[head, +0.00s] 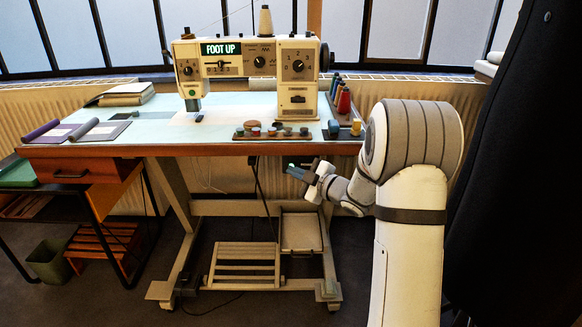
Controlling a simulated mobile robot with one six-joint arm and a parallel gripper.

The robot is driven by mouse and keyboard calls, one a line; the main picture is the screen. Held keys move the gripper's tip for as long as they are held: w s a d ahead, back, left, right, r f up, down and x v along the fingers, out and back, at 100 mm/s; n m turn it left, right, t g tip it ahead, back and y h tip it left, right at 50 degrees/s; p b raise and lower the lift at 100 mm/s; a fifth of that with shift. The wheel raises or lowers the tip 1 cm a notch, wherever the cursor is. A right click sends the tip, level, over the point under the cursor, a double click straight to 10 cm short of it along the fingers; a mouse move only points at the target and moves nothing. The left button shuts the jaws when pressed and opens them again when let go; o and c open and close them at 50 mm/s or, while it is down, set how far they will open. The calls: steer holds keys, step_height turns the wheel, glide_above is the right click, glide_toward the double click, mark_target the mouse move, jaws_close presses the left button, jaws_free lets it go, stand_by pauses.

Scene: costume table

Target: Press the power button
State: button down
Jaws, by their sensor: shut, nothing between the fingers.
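A cream sewing machine (240,72) stands on the table, its lit display (221,48) reading "FOOT UP". A small round green spot (188,71) shows low on its left end, and a dark rectangular part (297,99) sits low on its right column. I cannot tell which control is the power button. My gripper (297,172) is shut and empty, below the table's front edge and in front of it, to the lower right of the machine. It touches none of the machine.
The pale blue tabletop (150,120) has a brown front edge. A tray of small round items (270,132) lies before the machine, with thread spools (344,100) to its right. A pedal (245,265) is below, and a dark hanging (515,170) is at right.

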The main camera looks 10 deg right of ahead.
steer(key=shift+w, duration=0.3)
steer(key=shift+s, duration=0.15)
stand_by(0.4)
steer(key=shift+s+a+b, duration=0.1)
steer(key=shift+s+b, duration=0.2)
steer(key=shift+s, duration=0.45)
steer(key=s+a+b, duration=0.1)
steer(key=s, duration=0.5)
steer(key=shift+w+a, duration=0.1)
